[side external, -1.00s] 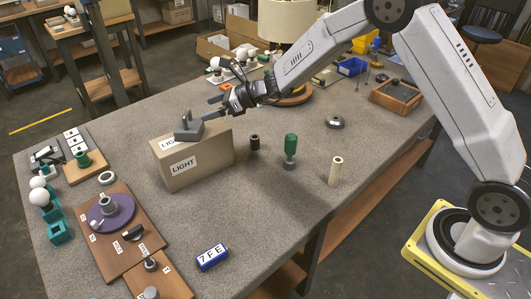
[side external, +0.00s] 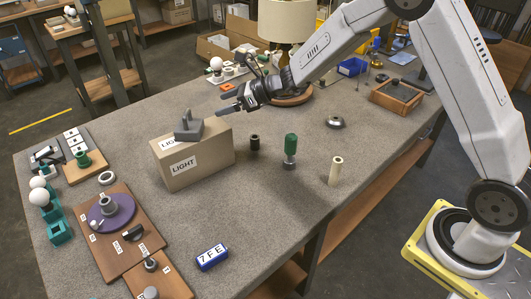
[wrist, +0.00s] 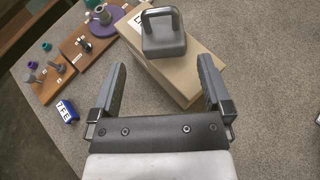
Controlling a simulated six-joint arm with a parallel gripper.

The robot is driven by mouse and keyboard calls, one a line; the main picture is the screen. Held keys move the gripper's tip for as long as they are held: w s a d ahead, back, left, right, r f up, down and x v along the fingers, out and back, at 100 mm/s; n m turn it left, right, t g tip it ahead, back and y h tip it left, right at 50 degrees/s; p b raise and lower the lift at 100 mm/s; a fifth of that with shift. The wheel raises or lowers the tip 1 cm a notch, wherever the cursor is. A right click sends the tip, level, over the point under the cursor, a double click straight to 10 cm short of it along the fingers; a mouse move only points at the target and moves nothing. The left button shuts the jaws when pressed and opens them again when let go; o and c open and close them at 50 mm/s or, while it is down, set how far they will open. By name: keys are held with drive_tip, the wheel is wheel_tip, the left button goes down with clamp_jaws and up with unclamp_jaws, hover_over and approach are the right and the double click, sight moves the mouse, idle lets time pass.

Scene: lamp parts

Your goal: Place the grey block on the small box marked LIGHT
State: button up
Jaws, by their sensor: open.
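The grey block (side external: 187,129), with a loop handle on it, rests upright on top of the small tan box marked LIGHT (side external: 205,160). In the wrist view the grey block (wrist: 164,38) sits on the box (wrist: 195,72), beyond my fingertips. My gripper (side external: 228,107) is to the right of the block and a little above the box top, apart from the block. In the wrist view my gripper (wrist: 163,75) has its two fingers wide apart with nothing between them.
A green-topped cylinder (side external: 290,150), a cream cylinder (side external: 335,171) and a dark short cylinder (side external: 255,143) stand right of the box. A blue 7FE block (side external: 212,257) lies near the front. Wooden boards with parts (side external: 118,255) are at left. A lamp (side external: 287,22) stands behind.

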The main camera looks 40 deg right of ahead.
drive_tip(key=shift+s, duration=0.1)
drive_tip(key=s+d+f+n+g+h, duration=0.1)
drive_tip(key=s+d+n+g+h, duration=0.1)
drive_tip(key=s+n, duration=0.7)
drive_tip(key=s+d+f+n+g+h, duration=0.2)
drive_tip(key=s+d+n+h, duration=0.1)
drive_tip(key=s+n, duration=0.6)
drive_tip(key=s+d+f+n+g+h, duration=0.1)
drive_tip(key=s+d+n+g+h, duration=0.1)
drive_tip(key=s+n, duration=0.7)
drive_tip(key=s+d+h, duration=0.1)
drive_tip(key=s+h, duration=0.1)
drive_tip(key=s, duration=0.1)
drive_tip(key=shift+f+g, duration=0.15)
drive_tip(key=shift+g, duration=0.25)
